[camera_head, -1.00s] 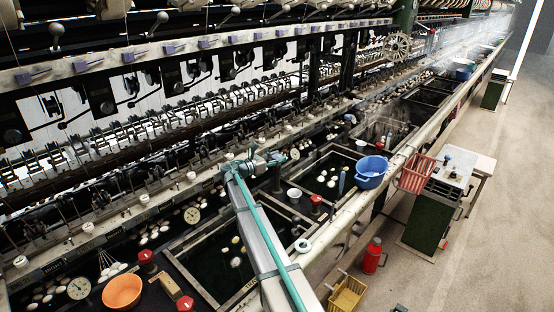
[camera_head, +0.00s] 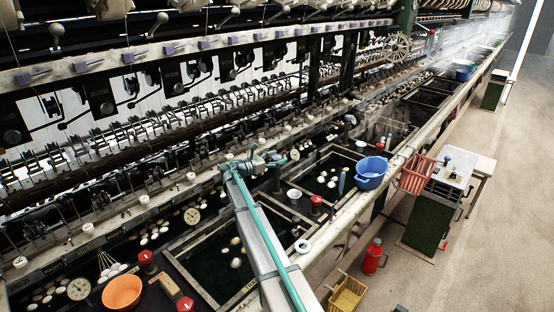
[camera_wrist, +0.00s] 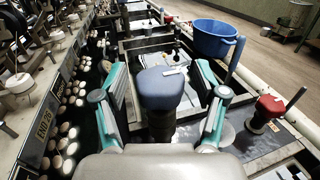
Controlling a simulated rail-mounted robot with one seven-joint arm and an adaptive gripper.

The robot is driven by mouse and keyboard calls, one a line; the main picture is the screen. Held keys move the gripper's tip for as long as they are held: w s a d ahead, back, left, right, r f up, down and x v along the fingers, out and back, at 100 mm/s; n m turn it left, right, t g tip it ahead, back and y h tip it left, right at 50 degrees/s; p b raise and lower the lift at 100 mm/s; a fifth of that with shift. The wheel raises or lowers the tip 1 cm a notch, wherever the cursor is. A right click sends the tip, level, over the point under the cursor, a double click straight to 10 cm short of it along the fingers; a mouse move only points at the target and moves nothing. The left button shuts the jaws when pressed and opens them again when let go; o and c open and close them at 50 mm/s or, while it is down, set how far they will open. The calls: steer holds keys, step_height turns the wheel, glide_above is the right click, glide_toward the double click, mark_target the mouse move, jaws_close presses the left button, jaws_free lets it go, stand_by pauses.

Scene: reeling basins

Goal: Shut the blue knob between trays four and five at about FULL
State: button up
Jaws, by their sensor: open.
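The blue knob (camera_wrist: 165,90) is large in the middle of the wrist view, on a dark stem, with a white mark on its top. My gripper (camera_wrist: 164,78) is open, with one teal finger on each side of the knob. Gaps show between the fingers and the knob, and neither clearly touches it. In the head view my gripper (camera_head: 268,163) is over the basin row, and I cannot make out the knob there. No FULL marking is readable.
A red knob (camera_wrist: 270,105) with a dark lever is to the right in the wrist view. Beyond is a blue tub (camera_wrist: 213,38), also in the head view (camera_head: 371,173). White knobs (camera_wrist: 20,80) line the left ledge. An orange bowl (camera_head: 122,292) is at the near left.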

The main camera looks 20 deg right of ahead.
steer(key=s+a, duration=0.1)
steer(key=a, duration=1.1)
steer(key=shift+s, duration=0.3)
stand_by(0.6)
